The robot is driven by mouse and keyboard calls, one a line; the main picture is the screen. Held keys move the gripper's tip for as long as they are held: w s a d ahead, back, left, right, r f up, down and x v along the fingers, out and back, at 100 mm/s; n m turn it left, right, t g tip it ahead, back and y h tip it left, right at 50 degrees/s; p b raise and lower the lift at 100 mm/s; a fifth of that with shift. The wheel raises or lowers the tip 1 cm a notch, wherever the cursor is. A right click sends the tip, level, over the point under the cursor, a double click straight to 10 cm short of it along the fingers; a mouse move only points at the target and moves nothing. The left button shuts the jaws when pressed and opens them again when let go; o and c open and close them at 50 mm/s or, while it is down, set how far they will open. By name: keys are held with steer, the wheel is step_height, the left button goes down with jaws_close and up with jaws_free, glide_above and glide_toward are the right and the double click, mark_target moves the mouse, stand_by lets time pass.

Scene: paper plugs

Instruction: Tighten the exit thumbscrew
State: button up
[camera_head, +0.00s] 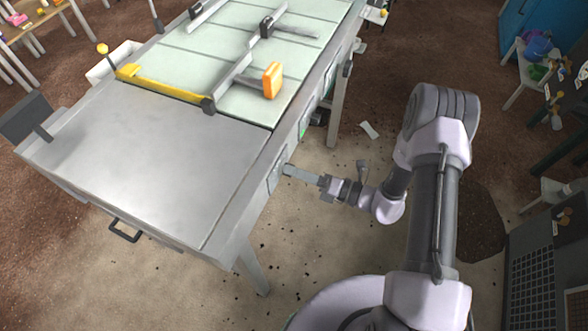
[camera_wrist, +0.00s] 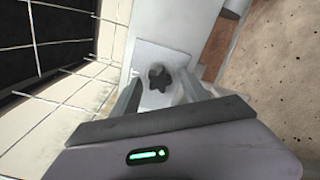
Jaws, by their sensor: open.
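The thumbscrew (camera_wrist: 158,79) is a dark, star-shaped knob on a light plate (camera_wrist: 147,57), seen in the wrist view. My gripper (camera_wrist: 160,95) is open, with one finger to the left of the knob and one to the right. I cannot tell whether either finger touches it. In the head view my gripper (camera_head: 290,170) reaches left to the side of the grey machine table (camera_head: 150,160), near a small plate (camera_head: 276,174) on its side. The knob cannot be made out in the head view.
A yellow bar (camera_head: 165,87) and an orange block (camera_head: 272,80) are on top of the machine. A black handle (camera_head: 124,231) sticks out at its front. A pale scrap (camera_head: 369,130) lies on the floor.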

steer(key=shift+d, duration=0.1)
steer(key=v, duration=0.4)
stand_by(0.3)
steer(key=n+b, duration=0.5)
steer(key=n, duration=0.7)
